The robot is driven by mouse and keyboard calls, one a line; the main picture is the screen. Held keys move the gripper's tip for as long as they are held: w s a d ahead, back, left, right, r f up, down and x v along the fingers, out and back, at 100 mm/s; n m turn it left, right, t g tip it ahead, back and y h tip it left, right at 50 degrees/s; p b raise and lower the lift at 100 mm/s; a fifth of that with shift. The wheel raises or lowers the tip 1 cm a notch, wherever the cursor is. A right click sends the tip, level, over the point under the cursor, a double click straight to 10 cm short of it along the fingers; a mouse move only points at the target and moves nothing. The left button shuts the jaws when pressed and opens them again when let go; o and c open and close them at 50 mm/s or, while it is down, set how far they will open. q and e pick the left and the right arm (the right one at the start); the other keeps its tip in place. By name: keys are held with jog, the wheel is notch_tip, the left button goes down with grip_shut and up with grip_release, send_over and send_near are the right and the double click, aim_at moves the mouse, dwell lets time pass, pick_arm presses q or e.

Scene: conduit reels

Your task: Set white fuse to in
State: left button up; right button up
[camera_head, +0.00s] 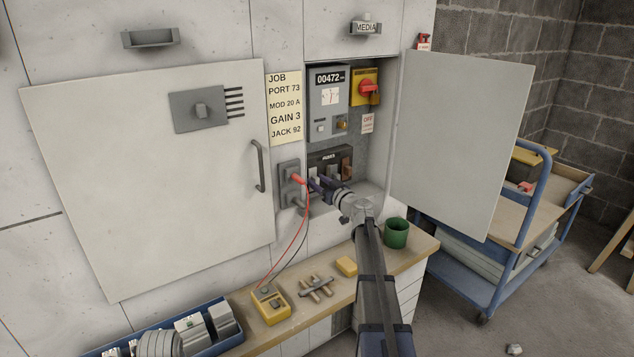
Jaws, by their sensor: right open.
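The fuse block (330,157) is a dark panel with a small label, low inside the open cabinet. A pale piece, which looks like the white fuse (313,172), shows at its left side; a brown fuse (347,168) is at its right. I cannot tell how deep the pale fuse sits. My right gripper (322,184) is open, with its dark fingers just in front of the lower left of the block, by the pale fuse. I cannot tell whether they touch it. The gripper and wrist hide part of the block. My left gripper is not in view.
The cabinet door (460,140) stands open at right. Beside the fuses, a grey socket box (290,185) holds a red plug with leads to a yellow meter (270,304).

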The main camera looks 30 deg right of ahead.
jog(key=s, duration=0.7)
jog(key=shift+s+d, duration=0.2)
jog(key=shift+d, duration=0.1)
jog(key=shift+s, duration=0.1)
